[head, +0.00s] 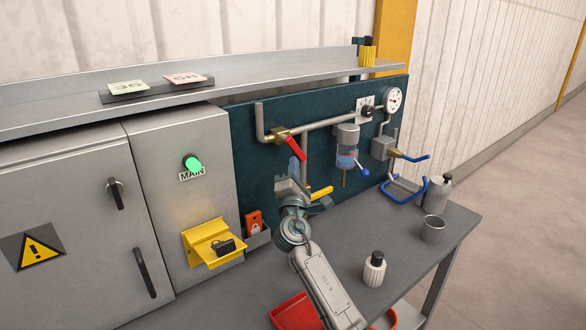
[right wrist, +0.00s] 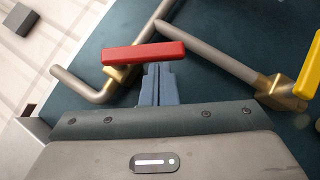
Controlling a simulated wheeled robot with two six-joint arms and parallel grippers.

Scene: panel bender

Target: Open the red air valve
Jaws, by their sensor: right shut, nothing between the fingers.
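The red air valve has a red lever (head: 295,148) on a brass body (head: 280,134) in a grey pipe. In the head view the lever slants down to the right, at an angle to the pipe. In the right wrist view the red lever (right wrist: 143,53) lies across the picture, just past the fingertips. My right gripper (head: 294,168) is shut and empty, just below the lever. Its two blue-grey fingers (right wrist: 158,72) are together, tips at the lever's lower edge; I cannot tell whether they touch it. My left gripper is not in view.
A yellow-handled valve (head: 321,192) sits below on the dark panel (head: 243,165). A filter bowl (head: 346,150), a gauge (head: 393,98) and a blue lever (head: 415,158) are to the right. A bottle (head: 374,269) and a metal cup (head: 433,229) stand on the bench (head: 385,225).

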